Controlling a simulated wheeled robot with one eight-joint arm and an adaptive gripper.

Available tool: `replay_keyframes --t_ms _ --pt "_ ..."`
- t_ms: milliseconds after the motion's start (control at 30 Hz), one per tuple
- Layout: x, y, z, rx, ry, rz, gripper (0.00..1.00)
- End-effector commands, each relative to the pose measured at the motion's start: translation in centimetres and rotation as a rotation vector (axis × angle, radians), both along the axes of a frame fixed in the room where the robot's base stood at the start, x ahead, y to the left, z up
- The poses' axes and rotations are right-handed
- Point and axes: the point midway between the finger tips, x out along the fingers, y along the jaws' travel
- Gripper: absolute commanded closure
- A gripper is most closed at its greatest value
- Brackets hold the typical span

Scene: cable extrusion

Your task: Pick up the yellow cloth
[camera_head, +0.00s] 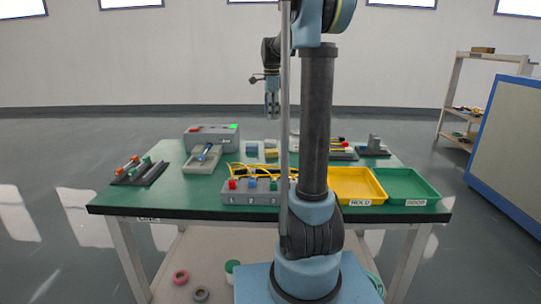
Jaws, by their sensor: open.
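A small pale yellow patch (271,154), which looks like the yellow cloth, lies on the green table top (130,196) towards its back middle. It is small in this view, and I cannot make out its folds. My arm's upright rod passes just to its right and may hide part of that area. My gripper (272,112) points down, open and apart from the cloth. It shows above the cloth in the picture, against the wall and floor behind the table.
A pale blue-grey piece (252,150) lies left of the cloth. Yellow cables (250,170) and a numbered grey block (240,197) are in front. A grey box with a green light (205,136) stands back left. Yellow (362,199) and green (410,200) trays are at right.

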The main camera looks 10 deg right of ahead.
Motion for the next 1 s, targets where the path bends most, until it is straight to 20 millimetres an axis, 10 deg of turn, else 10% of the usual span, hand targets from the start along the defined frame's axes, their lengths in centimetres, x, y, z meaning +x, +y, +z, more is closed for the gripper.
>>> replay_keyframes --t_ms 600,1000 --pt "0.0 0.5 -10.1 0.000 0.000 0.006 0.40" --pt "-0.1 0.4 -13.1 0.000 0.000 0.006 0.40"
